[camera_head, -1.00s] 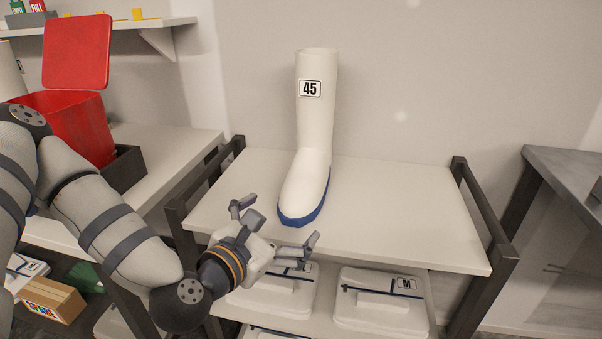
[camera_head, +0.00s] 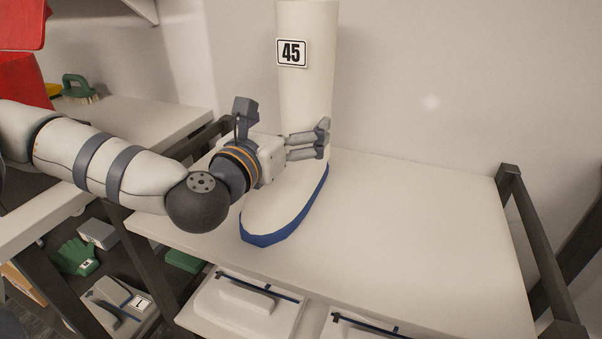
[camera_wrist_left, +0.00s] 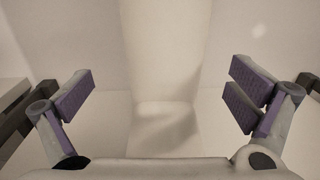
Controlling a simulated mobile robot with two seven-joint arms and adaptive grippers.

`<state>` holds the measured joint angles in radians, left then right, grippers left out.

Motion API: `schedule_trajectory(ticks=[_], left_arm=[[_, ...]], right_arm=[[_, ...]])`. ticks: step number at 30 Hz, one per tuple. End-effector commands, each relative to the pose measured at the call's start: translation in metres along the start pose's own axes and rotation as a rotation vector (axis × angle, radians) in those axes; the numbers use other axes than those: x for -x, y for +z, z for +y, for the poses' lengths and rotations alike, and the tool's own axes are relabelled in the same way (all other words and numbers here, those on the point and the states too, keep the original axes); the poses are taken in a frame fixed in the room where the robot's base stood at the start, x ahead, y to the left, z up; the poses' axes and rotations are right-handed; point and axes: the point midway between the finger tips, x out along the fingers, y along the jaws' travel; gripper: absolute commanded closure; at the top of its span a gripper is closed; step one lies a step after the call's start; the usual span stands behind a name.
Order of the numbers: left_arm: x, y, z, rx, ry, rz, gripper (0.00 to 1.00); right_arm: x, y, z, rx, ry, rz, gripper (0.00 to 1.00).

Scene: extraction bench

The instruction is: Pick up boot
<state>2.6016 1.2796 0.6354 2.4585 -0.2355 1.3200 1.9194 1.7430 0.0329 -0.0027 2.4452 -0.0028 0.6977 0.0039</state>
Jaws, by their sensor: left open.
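A tall white boot (camera_head: 303,95) with a blue sole and a "45" label stands upright on the white top shelf of a rack (camera_head: 420,230). Its toe points toward me. My left gripper (camera_head: 283,130) is at the boot's ankle, in front of the shaft, and hides part of it. In the left wrist view the boot's pale shaft (camera_wrist_left: 165,60) lies between the two spread fingers of the gripper (camera_wrist_left: 165,95), with a gap on each side. The gripper is open and holds nothing. My right gripper is not in view.
Dark posts and rails (camera_head: 540,250) frame the shelf's sides. The shelf right of the boot is clear. White packs (camera_head: 245,305) lie on the shelf below. A bench with a red bin (camera_head: 22,85) and a green brush (camera_head: 78,88) stands left.

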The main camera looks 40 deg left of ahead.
Motion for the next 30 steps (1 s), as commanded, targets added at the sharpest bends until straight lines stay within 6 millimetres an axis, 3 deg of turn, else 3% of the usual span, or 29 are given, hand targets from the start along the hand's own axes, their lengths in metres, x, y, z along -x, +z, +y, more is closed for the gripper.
schedule_trajectory(ticks=[7, 15, 25, 26, 30], left_arm=[[-0.043, 0.005, -0.005, -0.002, -0.001, -0.007, 0.00], [-0.048, 0.005, -0.005, 0.001, 0.000, -0.006, 0.02], [-0.047, 0.004, -0.005, 0.000, -0.001, -0.005, 0.77], [-0.048, 0.006, -0.005, 0.001, -0.001, -0.011, 0.81], [-0.048, 0.006, -0.005, 0.001, -0.001, -0.010, 0.81]], right_arm=[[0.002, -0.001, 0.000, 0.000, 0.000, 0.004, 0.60], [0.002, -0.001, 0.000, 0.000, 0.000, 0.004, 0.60], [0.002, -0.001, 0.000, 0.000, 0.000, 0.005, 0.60], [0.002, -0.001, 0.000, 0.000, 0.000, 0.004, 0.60], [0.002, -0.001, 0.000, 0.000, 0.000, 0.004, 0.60]])
